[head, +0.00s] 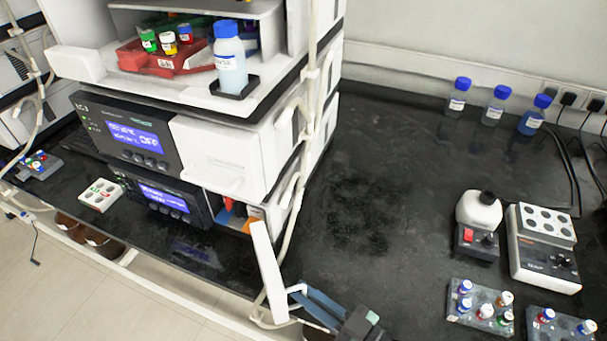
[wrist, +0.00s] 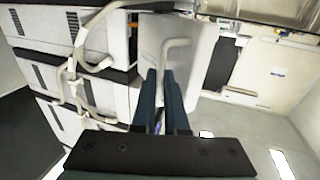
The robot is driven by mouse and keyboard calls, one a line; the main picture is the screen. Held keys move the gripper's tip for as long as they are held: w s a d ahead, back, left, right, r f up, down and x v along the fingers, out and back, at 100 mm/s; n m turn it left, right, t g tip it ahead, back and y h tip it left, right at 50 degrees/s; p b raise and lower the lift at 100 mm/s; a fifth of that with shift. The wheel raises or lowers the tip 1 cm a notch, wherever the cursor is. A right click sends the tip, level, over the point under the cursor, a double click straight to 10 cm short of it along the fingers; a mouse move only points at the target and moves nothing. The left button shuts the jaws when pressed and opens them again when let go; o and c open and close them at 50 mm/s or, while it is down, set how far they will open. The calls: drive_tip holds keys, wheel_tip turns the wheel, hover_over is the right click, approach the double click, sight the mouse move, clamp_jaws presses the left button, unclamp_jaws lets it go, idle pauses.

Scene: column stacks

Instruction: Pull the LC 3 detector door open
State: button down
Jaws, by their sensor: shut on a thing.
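The detector door (head: 268,272) is a white panel on the lower module of the instrument stack. In the head view it stands swung out from the module front, nearly edge-on. The module's opening (head: 232,212) shows coloured parts inside. In the wrist view the door's white face (wrist: 196,62) fills the upper middle, with a bent bar handle (wrist: 178,44) on it. My gripper (head: 294,293) is at the door's outer lower side, its dark blue fingers shut on the handle. The fingers also show in the wrist view (wrist: 161,78); the exact grip is partly hidden.
The upper module (head: 235,155) has its own closed white door and a lit display. Loose white tubing (head: 303,170) hangs down the stack's right side. A hotplate-like device (head: 545,250) and vial racks (head: 480,308) stand at the right. The dark bench (head: 380,200) beside the stack is clear.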

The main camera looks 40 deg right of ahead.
drive_tip(key=shift+d, duration=0.6)
drive_tip(key=c, duration=1)
unclamp_jaws()
drive_tip(key=shift+d, duration=0.1)
drive_tip(key=shift+o, duration=0.2)
drive_tip(key=shift+s+a, duration=0.1)
drive_tip(key=shift+a, duration=0.1)
drive_tip(key=b+v, duration=0.1)
drive_tip(key=v, duration=1.1)
drive_tip(key=shift+s, duration=0.45)
